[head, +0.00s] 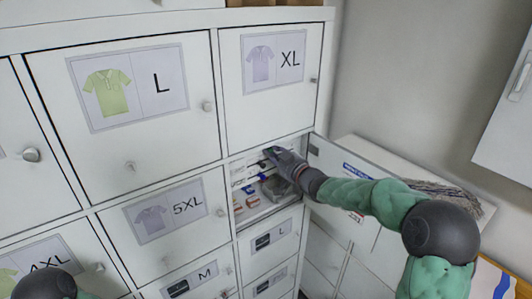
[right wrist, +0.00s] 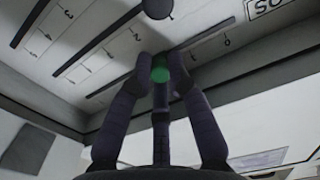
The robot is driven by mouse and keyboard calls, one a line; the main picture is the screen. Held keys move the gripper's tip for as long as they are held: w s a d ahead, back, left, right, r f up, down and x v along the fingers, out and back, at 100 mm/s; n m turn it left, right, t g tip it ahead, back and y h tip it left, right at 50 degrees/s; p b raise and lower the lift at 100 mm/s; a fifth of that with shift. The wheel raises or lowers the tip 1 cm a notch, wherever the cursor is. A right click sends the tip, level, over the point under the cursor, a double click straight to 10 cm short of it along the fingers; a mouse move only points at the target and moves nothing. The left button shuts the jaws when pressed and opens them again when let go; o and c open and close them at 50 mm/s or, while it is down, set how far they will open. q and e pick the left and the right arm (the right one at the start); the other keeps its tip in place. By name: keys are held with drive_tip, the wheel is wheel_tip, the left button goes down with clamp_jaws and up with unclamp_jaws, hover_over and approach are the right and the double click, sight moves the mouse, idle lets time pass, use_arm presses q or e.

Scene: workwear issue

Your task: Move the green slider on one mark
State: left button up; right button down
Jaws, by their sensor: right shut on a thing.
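The green slider (right wrist: 160,74) is a small green knob between the fingertips of my right gripper (right wrist: 163,70) in the right wrist view. It sits by a dark slot (right wrist: 205,37) with numbered marks on a pale panel. The fingers hide the marks closest to it, so I cannot tell which mark it stands at. In the head view my right gripper (head: 276,158) reaches into the open compartment (head: 240,172) below the XL door, and the slider is hidden there. My left gripper is out of view; only part of my left arm shows at the bottom left.
Two more slots (right wrist: 42,22) with numbers run along the panel, with a black knob (right wrist: 157,8) at its top. Small boxes (head: 250,197) lie in the compartment. Its open door (head: 345,165) stands to the right, close to my right arm. Closed locker doors (head: 130,125) surround it.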

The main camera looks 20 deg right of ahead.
drive_tip(key=shift+w+d, duration=0.1)
drive_tip(key=shift+d, duration=0.2)
drive_tip(key=c, duration=1.4)
unclamp_jaws()
drive_tip(key=v, duration=1.2)
